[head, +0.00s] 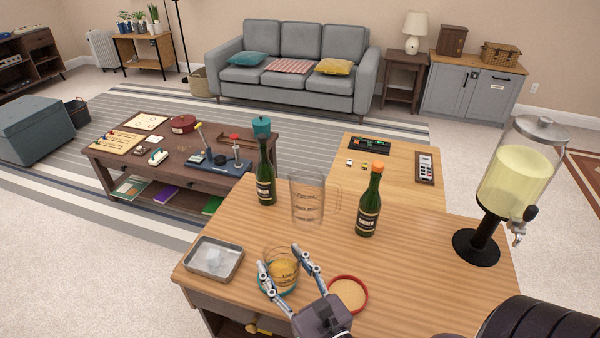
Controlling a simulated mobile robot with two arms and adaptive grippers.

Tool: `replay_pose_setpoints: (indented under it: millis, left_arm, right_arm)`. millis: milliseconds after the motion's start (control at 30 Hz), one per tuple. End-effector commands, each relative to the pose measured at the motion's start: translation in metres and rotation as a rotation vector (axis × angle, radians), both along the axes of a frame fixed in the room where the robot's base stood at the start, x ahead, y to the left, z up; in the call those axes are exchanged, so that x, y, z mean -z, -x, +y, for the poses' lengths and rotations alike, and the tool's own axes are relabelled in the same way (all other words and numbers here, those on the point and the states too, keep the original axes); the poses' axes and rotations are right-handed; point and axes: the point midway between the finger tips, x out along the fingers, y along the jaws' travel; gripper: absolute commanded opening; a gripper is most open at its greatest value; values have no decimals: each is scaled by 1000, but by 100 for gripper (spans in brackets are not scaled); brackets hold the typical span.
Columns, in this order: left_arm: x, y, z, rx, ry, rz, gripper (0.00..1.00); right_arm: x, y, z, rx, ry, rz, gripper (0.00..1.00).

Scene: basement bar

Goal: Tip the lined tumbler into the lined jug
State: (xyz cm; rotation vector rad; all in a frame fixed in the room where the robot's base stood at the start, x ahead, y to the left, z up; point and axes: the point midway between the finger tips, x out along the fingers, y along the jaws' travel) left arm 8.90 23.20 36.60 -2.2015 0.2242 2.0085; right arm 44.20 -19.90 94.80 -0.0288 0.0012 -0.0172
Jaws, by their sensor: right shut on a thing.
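The lined tumbler (284,271) is clear glass with dark measuring marks and amber liquid inside. It stands upright near the front of the wooden counter, apparently on a teal coaster (265,287). My right gripper (279,258) comes in from the front and is shut on the tumbler, one finger on each side. The lined jug (308,205) is clear, with dark lines and a handle on its right. It stands upright behind the tumbler, a little to the right, and looks empty. My left gripper is not in view.
Green bottles stand left (265,180) and right (369,208) of the jug. A metal tray (215,257) lies left of the tumbler, and a red-rimmed round dish (363,298) lies right. A drink dispenser (515,180) stands at the right. The counter's right middle is clear.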

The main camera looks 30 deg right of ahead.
Motion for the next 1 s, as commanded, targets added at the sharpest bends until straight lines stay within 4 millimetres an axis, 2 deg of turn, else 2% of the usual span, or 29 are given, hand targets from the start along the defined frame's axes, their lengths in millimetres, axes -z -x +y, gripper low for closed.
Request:
replay_pose_setpoints:
  millis: [33, 233, 400, 600, 800, 1000]
  left_arm:
    - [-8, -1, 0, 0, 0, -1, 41]
    - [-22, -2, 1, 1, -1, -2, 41]
    - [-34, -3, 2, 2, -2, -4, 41]
    - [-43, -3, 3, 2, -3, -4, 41]
    - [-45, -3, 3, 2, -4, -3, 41]
    - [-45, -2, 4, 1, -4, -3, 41]
  right_arm:
    - [-3, -16, -3, 7, 4, -6, 16]
    - [3, -73, -17, 34, 7, -7, 16]
    - [1, -122, -30, 58, -3, -7, 16]
    - [-6, -166, -43, 80, -19, -6, 16]
    - [-9, -184, -48, 90, -29, -4, 16]
    - [-9, -186, -48, 91, -30, -3, 16]
